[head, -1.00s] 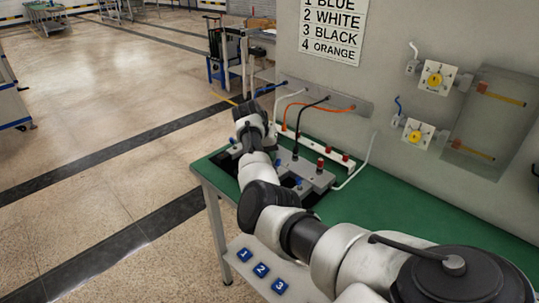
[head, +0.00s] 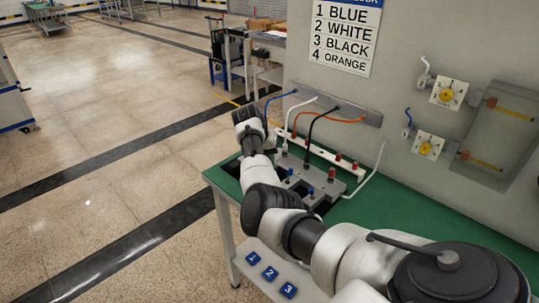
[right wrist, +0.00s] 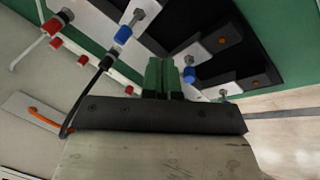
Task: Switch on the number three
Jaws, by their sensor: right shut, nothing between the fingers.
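The sign (head: 345,40) on the wall reads 1 BLUE, 2 WHITE, 3 BLACK, 4 ORANGE. A black cable (head: 312,128) runs from the wall strip to the grey terminal block (head: 322,184) on the green bench. In the right wrist view, the black cable's plug (right wrist: 106,62) is beside a blue-capped post (right wrist: 123,35). My right gripper (right wrist: 170,66) is shut and empty over the block, beside another blue cap (right wrist: 189,75); contact is unclear. In the head view, its fingertips are hidden. A blue tile marked 3 (head: 289,290) is on the lower shelf. My left gripper is not in view.
Two yellow-knobbed switches, upper (head: 447,94) and lower (head: 425,147), are on the wall beside a clear panel. Blue, white and orange cables run from the wall strip (head: 355,113). Red-capped posts (head: 337,157) stand on a white strip. The bench (head: 385,206) is bare to the right.

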